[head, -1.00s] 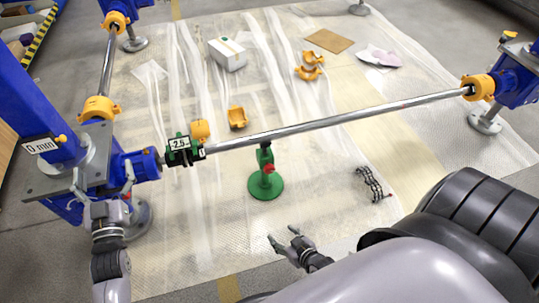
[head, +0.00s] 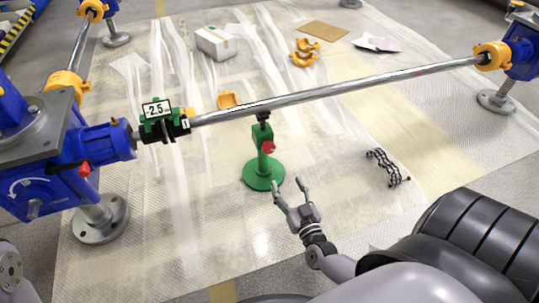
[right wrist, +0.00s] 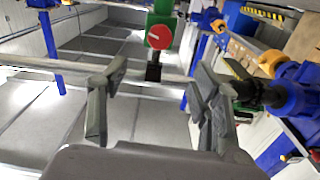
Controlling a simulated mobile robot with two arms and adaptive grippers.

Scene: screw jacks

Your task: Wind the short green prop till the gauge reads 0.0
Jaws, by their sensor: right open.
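The short green prop (head: 263,172) stands upright on the mat under the long steel shaft (head: 345,88), its dark top at the shaft. It has a red knob (head: 268,147) on its side; in the right wrist view the red knob (right wrist: 159,37) carries a white mark. The gauge (head: 157,109), in a green clamp at the shaft's left end, reads -2.5. My right gripper (head: 289,187) is open and empty, just right of the prop's base in the picture and apart from the knob. Its open fingers also show in the right wrist view (right wrist: 157,88). My left gripper is out of view.
A blue gearbox (head: 60,165) is at the left and another blue unit (head: 520,55) at the far right. A dark chain-like piece (head: 387,167) lies right of the prop. A white box (head: 215,43) and orange shells (head: 304,52) lie behind the shaft.

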